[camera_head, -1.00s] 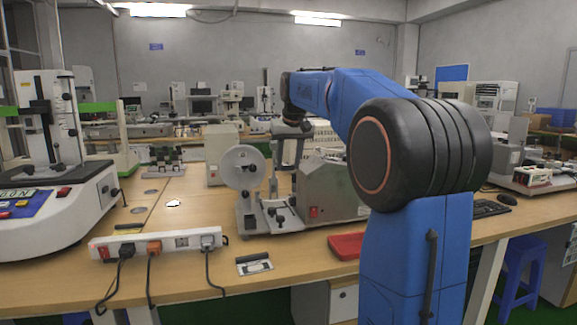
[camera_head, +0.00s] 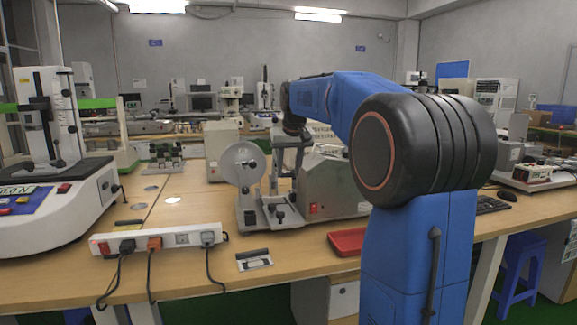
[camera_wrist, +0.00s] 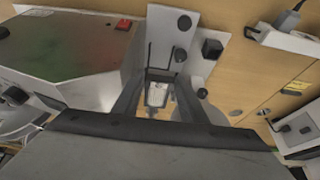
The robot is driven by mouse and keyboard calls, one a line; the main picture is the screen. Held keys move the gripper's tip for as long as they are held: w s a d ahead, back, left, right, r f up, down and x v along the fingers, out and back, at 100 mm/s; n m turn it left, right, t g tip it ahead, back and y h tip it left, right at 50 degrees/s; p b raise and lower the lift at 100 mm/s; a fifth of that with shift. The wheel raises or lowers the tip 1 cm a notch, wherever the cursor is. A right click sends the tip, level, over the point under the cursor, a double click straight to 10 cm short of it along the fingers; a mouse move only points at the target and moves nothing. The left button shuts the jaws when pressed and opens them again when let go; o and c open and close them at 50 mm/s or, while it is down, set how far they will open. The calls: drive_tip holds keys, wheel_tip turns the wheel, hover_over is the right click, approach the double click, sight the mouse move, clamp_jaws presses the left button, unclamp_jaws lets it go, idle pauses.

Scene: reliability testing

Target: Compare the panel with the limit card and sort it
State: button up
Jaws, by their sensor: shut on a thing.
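My gripper (camera_wrist: 157,80) points down between its two dark fingers in the wrist view. It is shut on a small pale piece (camera_wrist: 156,95), too small and partly hidden to tell if it is the panel. In the head view my gripper (camera_head: 287,155) hangs at the test machine with the clear disc (camera_head: 243,165), and what it holds is not clear there. A small pale plate with a dark strip (camera_head: 254,260) lies near the table's front edge. I cannot tell if it is the limit card. A shallow red tray (camera_head: 346,242) lies right of it.
A white power strip (camera_head: 158,242) with cables lies at the front left. A large white tester (camera_head: 45,205) stands at the far left. The metal box with a red switch (camera_head: 335,185) stands close to my gripper.

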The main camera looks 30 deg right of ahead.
drive_tip(key=shift+f, duration=5.65)
drive_tip(key=shift+r, duration=0.1)
